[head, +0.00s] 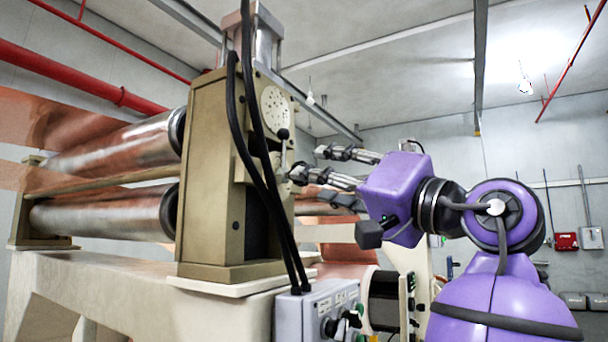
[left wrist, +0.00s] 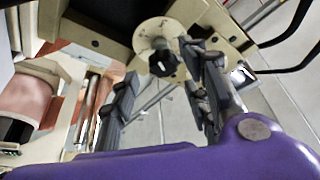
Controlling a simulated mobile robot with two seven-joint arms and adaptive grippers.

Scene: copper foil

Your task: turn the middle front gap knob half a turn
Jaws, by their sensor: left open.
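In the left wrist view a black knob (left wrist: 163,62) sits on a round cream dial plate (left wrist: 150,35) with dark marks. It appears between the fingertips of my left gripper (left wrist: 160,68), which are spread apart with no visible contact; the depth gap is hard to judge. In the head view my purple left arm reaches in from the right, and its left gripper (head: 309,162) is open beside the front of the tan machine housing (head: 213,140). The right gripper is not in view.
Black cables (head: 262,165) hang down the housing. Large metal rollers (head: 115,148) lie at left. A grey control box (head: 315,312) with knobs stands below.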

